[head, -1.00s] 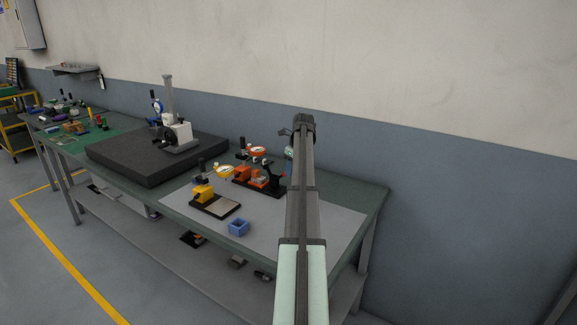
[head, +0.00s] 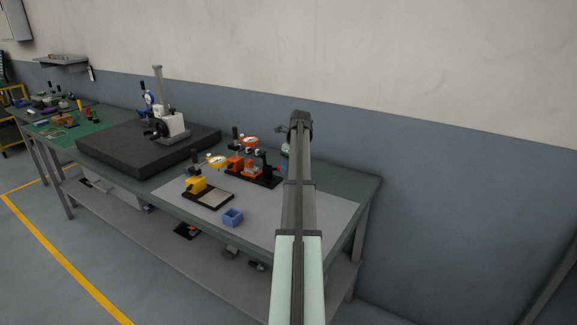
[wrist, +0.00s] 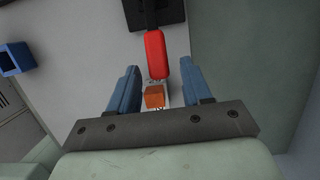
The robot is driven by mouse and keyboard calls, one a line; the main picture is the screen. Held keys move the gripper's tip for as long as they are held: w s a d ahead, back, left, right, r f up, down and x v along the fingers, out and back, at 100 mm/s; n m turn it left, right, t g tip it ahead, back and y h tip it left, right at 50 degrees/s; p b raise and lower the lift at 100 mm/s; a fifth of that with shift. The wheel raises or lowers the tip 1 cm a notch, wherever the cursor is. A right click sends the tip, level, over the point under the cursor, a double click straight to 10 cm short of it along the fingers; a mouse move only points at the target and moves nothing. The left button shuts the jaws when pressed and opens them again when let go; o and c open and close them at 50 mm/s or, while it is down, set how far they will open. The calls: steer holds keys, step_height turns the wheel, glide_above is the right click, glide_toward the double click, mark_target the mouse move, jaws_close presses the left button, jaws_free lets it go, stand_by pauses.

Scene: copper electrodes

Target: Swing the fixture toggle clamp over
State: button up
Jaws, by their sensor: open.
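The fixture (head: 240,166), orange on a black base, stands on the bench's pale mat, just left of my arm in the head view. The toggle clamp's red handle (wrist: 155,52) shows in the wrist view, reaching from a black part (wrist: 152,12) at the top. My gripper (wrist: 159,68) is open, its two blue fingers apart with the handle's near end between the tips. I see a gap on both sides of the handle. A small orange block (wrist: 154,97) shows further back between the fingers. In the head view my arm hides most of the gripper.
A blue open box (head: 232,217) stands on the mat (head: 290,225) in front, near a yellow dial stand (head: 197,184) on a black base. A dark surface plate (head: 125,150) with a grey stand lies to the left. The mat's right part is clear.

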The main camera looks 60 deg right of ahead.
steer(key=shift+r, duration=0.1)
steer(key=shift+w+v, duration=0.25)
steer(key=shift+v, duration=0.85)
steer(key=shift+w+v, duration=0.3)
steer(key=shift+v, duration=0.8)
steer(key=shift+w+v, duration=0.25)
steer(key=shift+v, duration=0.85)
steer(key=shift+r, duration=0.2)
steer(key=v, duration=1.3)
steer(key=shift+r, duration=0.4)
steer(key=shift+s, duration=0.1)
